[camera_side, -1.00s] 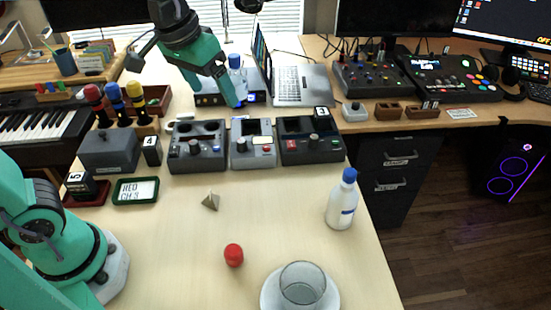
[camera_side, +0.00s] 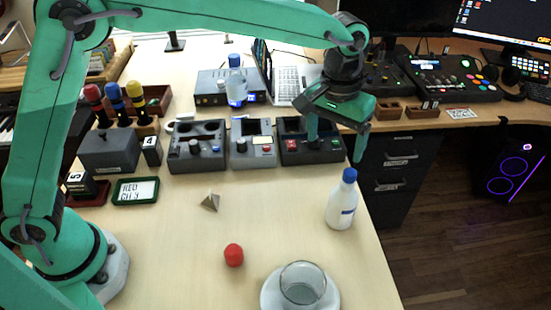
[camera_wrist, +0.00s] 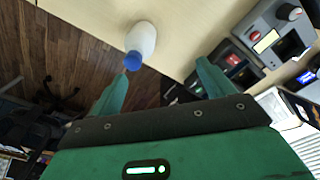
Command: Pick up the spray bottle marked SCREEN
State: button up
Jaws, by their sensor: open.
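A white bottle with a blue cap and a blue band (camera_side: 341,206) stands upright near the right edge of the table. In the wrist view the same white bottle (camera_wrist: 142,38) appears near the top, cap towards my gripper. A second, bluish bottle with a blue cap (camera_side: 236,86) stands upright at the back, by the dark box. I cannot read SCREEN on either bottle. My gripper (camera_side: 336,142) is open and empty, above and just behind the white bottle, not touching it. In the wrist view its fingers (camera_wrist: 162,74) are spread apart.
A row of control boxes (camera_side: 253,151) stands behind and left of the white bottle. A glass (camera_side: 303,284) on a white saucer (camera_side: 268,300), a red object (camera_side: 233,255) and a small pyramid (camera_side: 211,202) are in front. The table's right edge is close by.

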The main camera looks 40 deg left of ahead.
aim_at(351, 173)
jog(key=shift+g, duration=0.3)
jog(key=d+f, duration=0.1)
jog(key=d, duration=0.1)
jog(key=d+f, duration=0.2)
jog(key=shift+w+d+f, duration=0.2)
jog(key=shift+f, duration=0.05)
jog(key=shift+s+f, duration=0.15)
jog(key=shift+f, duration=3.75)
jog(key=shift+r, duration=0.1)
grip_shut()
jog(key=shift+r, duration=0.7)
jog(key=r, duration=0.3)
jog(key=shift+s+d+r, duration=0.1)
jog(key=shift+s+d, duration=0.15)
jog(key=shift+s, duration=0.05)
jog(key=s+d+r, duration=0.4)
jog(key=s+r, duration=0.2)
jog(key=s, duration=0.4)
jog(key=shift+d+r, duration=0.15)
jog(key=shift+r, duration=0.05)
